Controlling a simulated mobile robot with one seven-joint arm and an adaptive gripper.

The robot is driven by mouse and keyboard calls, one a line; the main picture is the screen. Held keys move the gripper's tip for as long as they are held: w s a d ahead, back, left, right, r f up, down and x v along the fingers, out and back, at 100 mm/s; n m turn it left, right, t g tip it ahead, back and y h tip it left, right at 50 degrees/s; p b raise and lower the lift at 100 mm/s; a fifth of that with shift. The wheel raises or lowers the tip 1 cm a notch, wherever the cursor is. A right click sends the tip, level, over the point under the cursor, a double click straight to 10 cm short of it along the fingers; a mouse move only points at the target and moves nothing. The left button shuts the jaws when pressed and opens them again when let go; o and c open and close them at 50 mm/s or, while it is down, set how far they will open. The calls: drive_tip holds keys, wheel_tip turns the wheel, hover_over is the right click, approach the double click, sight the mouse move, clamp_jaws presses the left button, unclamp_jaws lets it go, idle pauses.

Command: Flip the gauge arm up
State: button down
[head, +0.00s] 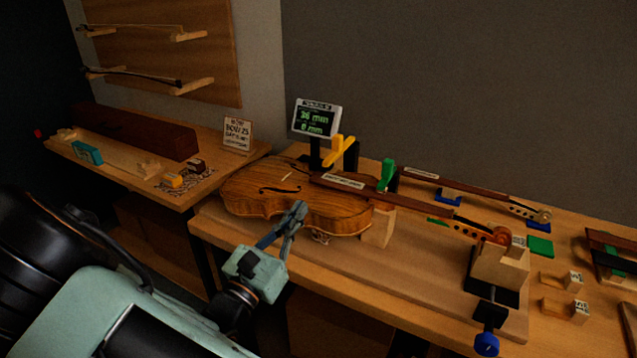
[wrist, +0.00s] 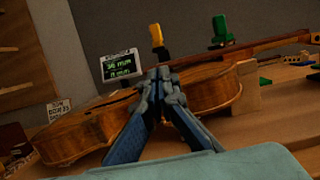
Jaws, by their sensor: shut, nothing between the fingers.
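The gauge's yellow arm (head: 339,151) sits on a dark post (head: 351,158) behind the violin, beside a display (head: 317,119) with green "mm" readings. The yellow arm (wrist: 157,36) and the display (wrist: 119,66) also show in the wrist view, beyond my fingers. My gripper (head: 299,209) is shut and empty, in front of the violin (head: 258,186). In the wrist view my fingertips (wrist: 160,74) meet in front of the violin body; any contact with it cannot be told.
The violin neck rests toward the right on a wooden holder (head: 499,269) with a blue knob (head: 487,344). A green piece (head: 387,174) stands by the fingerboard. Small wooden blocks (head: 562,308) lie at right. A side bench (head: 130,176) at left holds a long brown box (head: 135,132).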

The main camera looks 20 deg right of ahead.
sight(326, 169)
drive_tip(key=x, duration=1)
drive_tip(key=shift+r, duration=0.15)
drive_tip(key=shift+r+p, duration=0.35)
drive_tip(key=shift+p, duration=0.2)
drive_tip(key=shift+s+r, duration=0.1)
